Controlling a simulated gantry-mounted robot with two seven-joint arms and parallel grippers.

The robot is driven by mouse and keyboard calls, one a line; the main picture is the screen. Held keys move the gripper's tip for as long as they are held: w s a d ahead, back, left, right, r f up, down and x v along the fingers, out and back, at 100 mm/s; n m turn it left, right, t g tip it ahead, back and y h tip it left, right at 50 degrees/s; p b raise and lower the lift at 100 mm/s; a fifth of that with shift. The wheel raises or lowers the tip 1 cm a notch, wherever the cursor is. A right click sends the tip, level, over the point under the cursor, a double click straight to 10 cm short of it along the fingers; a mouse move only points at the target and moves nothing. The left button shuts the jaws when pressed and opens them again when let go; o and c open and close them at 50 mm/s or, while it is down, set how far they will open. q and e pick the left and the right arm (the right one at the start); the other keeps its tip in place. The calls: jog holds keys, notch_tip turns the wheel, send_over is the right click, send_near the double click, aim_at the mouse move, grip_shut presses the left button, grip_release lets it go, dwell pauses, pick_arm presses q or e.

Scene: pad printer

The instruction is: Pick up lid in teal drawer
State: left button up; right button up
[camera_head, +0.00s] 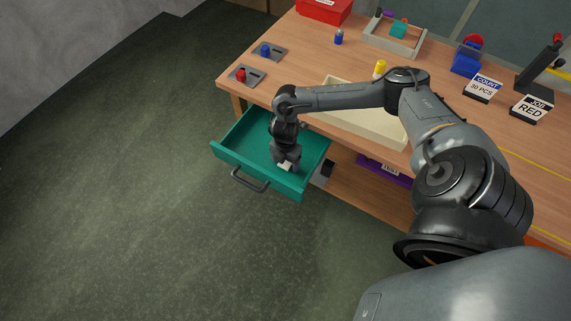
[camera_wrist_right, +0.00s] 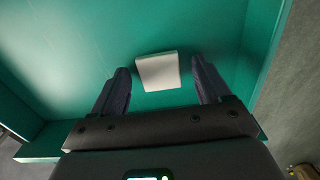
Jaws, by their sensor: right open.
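The teal drawer (camera_head: 240,150) is pulled out below the left end of the wooden table in the head view. The lid (camera_wrist_right: 158,72) is a flat white square piece on the drawer floor (camera_wrist_right: 80,60), seen in the right wrist view. In the head view a small part of the lid (camera_head: 285,165) shows under my right gripper (camera_head: 286,166). My right gripper reaches down into the drawer. In the wrist view its two fingers (camera_wrist_right: 162,88) are open, one at each side of the lid, with gaps between. My left gripper is not in view.
The drawer's front wall with its dark handle (camera_head: 250,181) and its side walls surround my right gripper. The wooden table (camera_head: 300,60) above carries a cream tray (camera_head: 390,130), two small plates with a red knob (camera_head: 241,76) and a blue knob (camera_head: 265,50), and signs.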

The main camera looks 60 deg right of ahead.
jog(key=shift+c, duration=0.2)
jog(key=c, duration=1.1)
jog(key=shift+r, duration=0.15)
